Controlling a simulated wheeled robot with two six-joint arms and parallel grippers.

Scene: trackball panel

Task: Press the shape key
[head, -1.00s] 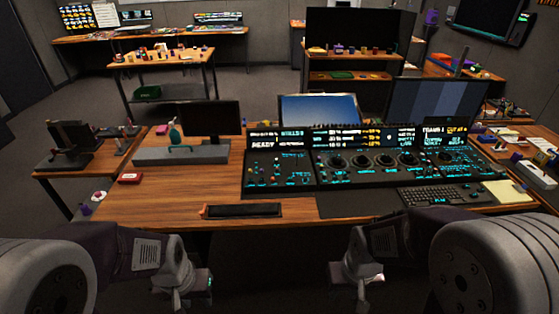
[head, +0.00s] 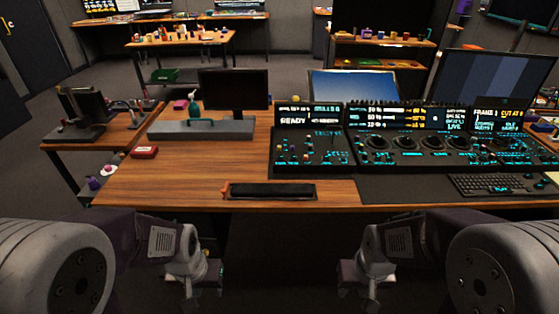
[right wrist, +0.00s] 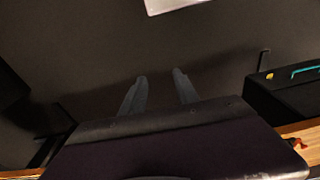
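The console panel (head: 310,168) stands on the wooden desk, right of centre, with lit cyan markings, a row of dark round trackballs (head: 404,143) and text displays above. The shape key's label is too small to pick out. My left gripper (head: 203,292) hangs in front of the desk, below its front edge, apart from the panel; its finger gap is unclear. My right gripper (head: 372,292) also hangs in front of the desk, below the panel. In the right wrist view its two fingers (right wrist: 161,88) are spread with nothing between them.
A black tray-like bar (head: 270,191) lies near the desk's front edge. A keyboard (head: 492,185) lies at the right, and a dark monitor (head: 233,90) stands at the left. Bare wood (head: 200,180) lies left of the panel.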

